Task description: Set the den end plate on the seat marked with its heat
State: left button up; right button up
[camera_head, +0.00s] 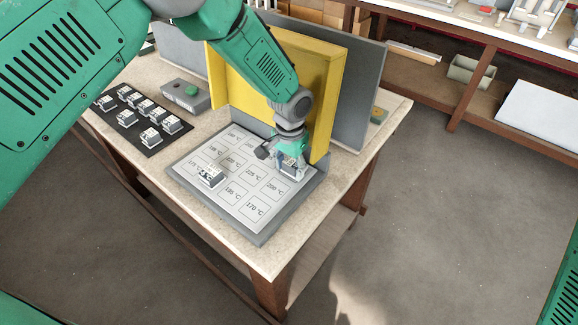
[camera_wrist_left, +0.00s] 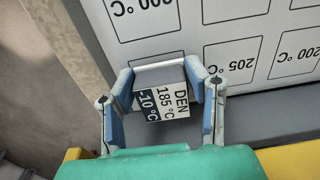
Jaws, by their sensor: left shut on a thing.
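The den end plate (camera_wrist_left: 172,102) is a small block labelled DEN, 185 °C, with -10 °C on a dark band. My left gripper (camera_wrist_left: 162,84) is shut on it, one finger on each side. In the head view the plate (camera_head: 293,171) and left gripper (camera_head: 289,160) are at the back right of the seat board (camera_head: 214,214). Whether the plate touches the board is unclear. Printed seats include 185 °C (camera_head: 232,192), 170 °C (camera_head: 256,208) and 200 °C (camera_head: 275,188); some are hidden or too small to read. My right gripper is out of view.
Another labelled plate (camera_head: 211,177) sits on the board's left part. Several more stand on a dark mat (camera_head: 139,131) at the left. A yellow panel (camera_head: 334,95) rises behind the board, close to my gripper.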

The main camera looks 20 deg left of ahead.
pick_arm(q)
jog(key=shift+d+f, duration=0.25)
jog(key=shift+d, duration=0.05)
jog(key=shift+s+a+f, duration=0.1)
jog(key=shift+f, duration=0.05)
jog(key=o, duration=1.2)
jog(key=shift+a, duration=0.1)
jog(key=shift+o, duration=0.2)
jog(key=shift+a, duration=0.15)
